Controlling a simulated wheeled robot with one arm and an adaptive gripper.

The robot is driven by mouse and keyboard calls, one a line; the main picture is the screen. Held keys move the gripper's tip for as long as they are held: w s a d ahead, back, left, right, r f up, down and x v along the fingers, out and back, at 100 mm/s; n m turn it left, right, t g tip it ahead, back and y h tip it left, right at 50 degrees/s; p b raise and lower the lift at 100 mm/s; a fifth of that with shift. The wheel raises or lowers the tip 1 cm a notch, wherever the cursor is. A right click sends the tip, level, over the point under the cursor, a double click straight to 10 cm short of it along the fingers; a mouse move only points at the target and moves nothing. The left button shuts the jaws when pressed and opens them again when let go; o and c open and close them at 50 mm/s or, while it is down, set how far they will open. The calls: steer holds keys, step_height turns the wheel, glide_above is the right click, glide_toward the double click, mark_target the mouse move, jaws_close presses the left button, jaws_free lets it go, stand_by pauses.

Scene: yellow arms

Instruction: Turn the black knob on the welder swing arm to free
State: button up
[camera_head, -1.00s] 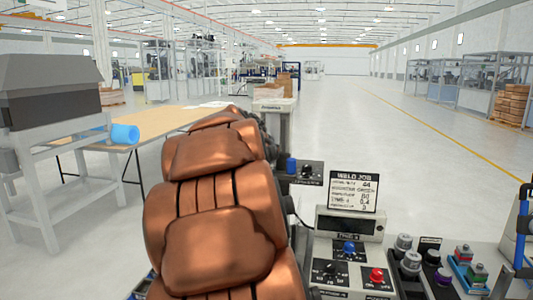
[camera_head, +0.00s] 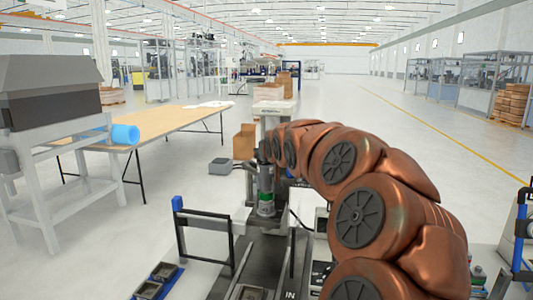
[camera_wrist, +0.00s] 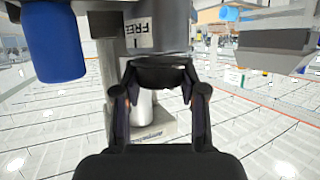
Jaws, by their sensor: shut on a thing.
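In the wrist view my gripper (camera_wrist: 160,100) has one finger on each side of the black knob (camera_wrist: 160,73). It is shut on the knob, and the fingers partly cover it. The knob sits against a grey housing (camera_wrist: 177,28) of the swing arm, which bears a white label (camera_wrist: 139,34) reading FREE with a short mark beside it. A blue cylindrical part (camera_wrist: 52,40) is to the left, apart from the fingers. In the head view my copper-coloured arm hides the knob; I cannot make out its setting.
In the head view a black frame with a blue cap (camera_head: 178,203) stands at the front, with small trays (camera_head: 158,281) below it. A wooden-topped table (camera_head: 175,125) and a grey machine (camera_head: 48,95) are at the left.

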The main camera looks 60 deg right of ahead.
steer(key=shift+n+t+y+b, duration=1.3)
steer(key=shift+n+y, duration=0.6)
steer(key=shift+n, duration=0.1)
steer(key=shift+d+r+n+t+y+p, duration=0.15)
steer(key=shift+n+t+y+p, duration=0.25)
steer(key=shift+n+y, duration=1.4)
steer(key=shift+y, duration=0.3)
steer(key=shift+n+y+p, duration=0.3)
steer(key=shift+p, duration=0.35)
steer(key=shift+n+y+p, duration=1)
steer(key=shift+y+p, duration=0.2)
steer(key=shift+p, duration=0.8)
steer(key=shift+n+g+y+p, duration=0.3)
steer(key=shift+n+y+p, duration=1.2)
steer(key=shift+p, duration=1.55)
steer(key=o, duration=1.2)
steer(key=shift+c, duration=0.2)
